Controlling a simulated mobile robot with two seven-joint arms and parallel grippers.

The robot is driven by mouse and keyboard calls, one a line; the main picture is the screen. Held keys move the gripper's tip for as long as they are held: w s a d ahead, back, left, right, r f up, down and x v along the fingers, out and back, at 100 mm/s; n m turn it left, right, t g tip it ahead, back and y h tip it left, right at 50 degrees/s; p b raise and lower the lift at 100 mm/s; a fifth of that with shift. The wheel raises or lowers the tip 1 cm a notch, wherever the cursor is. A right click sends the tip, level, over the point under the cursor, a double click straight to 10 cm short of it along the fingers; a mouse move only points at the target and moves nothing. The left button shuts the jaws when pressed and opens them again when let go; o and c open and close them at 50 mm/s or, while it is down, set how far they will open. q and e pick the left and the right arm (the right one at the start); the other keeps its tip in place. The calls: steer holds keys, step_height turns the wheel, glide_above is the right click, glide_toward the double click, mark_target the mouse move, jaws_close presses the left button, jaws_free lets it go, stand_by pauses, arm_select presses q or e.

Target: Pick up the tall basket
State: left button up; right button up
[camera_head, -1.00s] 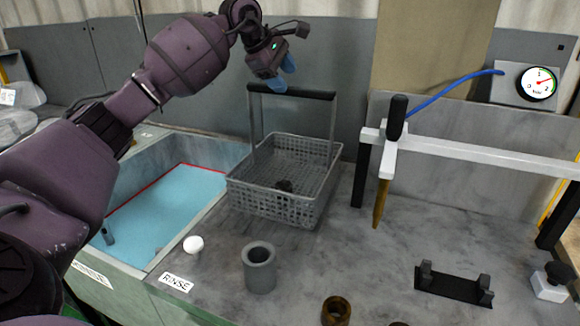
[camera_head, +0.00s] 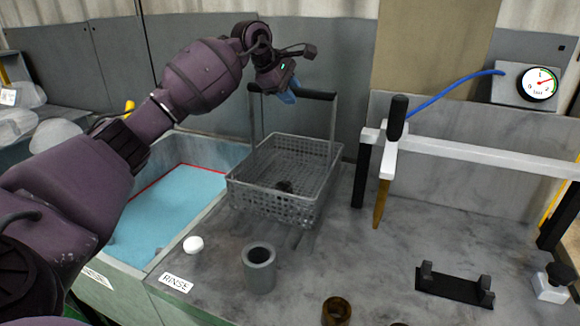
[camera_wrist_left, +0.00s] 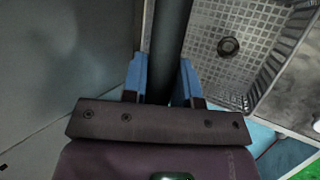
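The tall basket (camera_head: 280,210) is a grey perforated basket with a high handle, standing on the stone counter beside the blue-floored basin. Its black handle bar (camera_head: 318,95) is level at the top of two upright posts. A small dark ring-like part (camera_head: 285,187) lies inside. My left gripper (camera_head: 288,97) is at the handle bar, over its left half. In the left wrist view, the blue fingers of the left gripper (camera_wrist_left: 162,82) are apart, with the dark handle bar (camera_wrist_left: 172,35) running between them. Contact with the bar cannot be told. My right gripper is out of view.
The rinse basin (camera_head: 180,205) is left of the basket. A grey hollow cylinder (camera_head: 259,270) and a white knob (camera_head: 193,244) stand in front. A white rail (camera_head: 470,155) with a hanging black-handled tool (camera_head: 396,120) is to the right.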

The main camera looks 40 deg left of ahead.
arm_select(q)
jaws_close()
steer(key=shift+r, duration=0.1)
steer(key=shift+r, duration=0.15)
